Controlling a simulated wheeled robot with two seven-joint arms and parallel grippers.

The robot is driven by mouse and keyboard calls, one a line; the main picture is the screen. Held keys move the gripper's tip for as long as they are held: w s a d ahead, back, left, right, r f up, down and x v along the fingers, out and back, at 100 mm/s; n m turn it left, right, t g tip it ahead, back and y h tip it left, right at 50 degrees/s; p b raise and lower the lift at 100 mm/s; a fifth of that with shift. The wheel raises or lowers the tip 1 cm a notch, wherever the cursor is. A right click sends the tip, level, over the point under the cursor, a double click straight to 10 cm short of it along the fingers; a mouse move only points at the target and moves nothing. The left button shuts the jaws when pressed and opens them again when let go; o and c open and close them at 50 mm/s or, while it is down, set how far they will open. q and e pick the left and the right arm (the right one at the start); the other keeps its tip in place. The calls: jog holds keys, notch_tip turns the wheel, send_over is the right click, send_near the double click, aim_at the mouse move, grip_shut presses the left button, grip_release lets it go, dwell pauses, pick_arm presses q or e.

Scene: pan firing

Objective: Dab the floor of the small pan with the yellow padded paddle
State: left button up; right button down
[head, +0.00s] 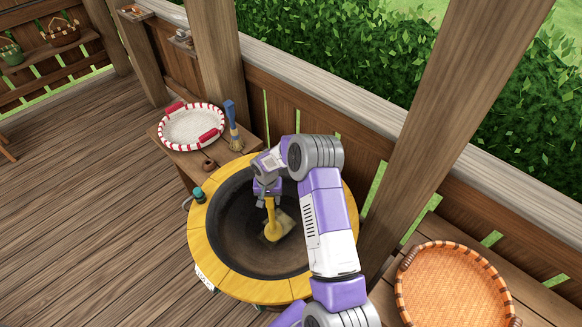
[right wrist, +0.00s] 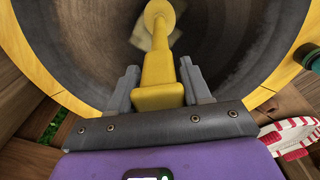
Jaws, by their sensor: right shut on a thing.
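The small pan (head: 230,262) is a dark round bowl set in a wide yellow rim, in the middle of the head view. My right gripper (head: 267,193) is above the pan, shut on the handle of the yellow padded paddle (head: 271,212). The paddle points down into the pan. Its tan pad is low over the pan floor; I cannot tell whether it touches. In the right wrist view the yellow handle (right wrist: 158,72) runs from between the grey fingers towards the pale pad. My left gripper is not in view.
A side table (head: 217,160) behind the pan holds a red-and-white round tray (head: 192,128), a blue-handled brush (head: 233,125) and a small brown pot (head: 208,165). An orange woven basket (head: 452,290) is at lower right. A wooden post and railing stand behind the pan.

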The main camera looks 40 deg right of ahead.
jog(key=a, duration=0.7)
jog(key=d, duration=0.8)
jog(key=shift+w+d, duration=0.1)
jog(key=shift+d, duration=0.2)
jog(key=d+b, duration=0.2)
jog(key=d, duration=0.7)
notch_tip(320, 180, up, 8)
jog(key=p, duration=0.3)
jog(key=shift+w+d, duration=0.15)
jog(key=shift+w, duration=0.25)
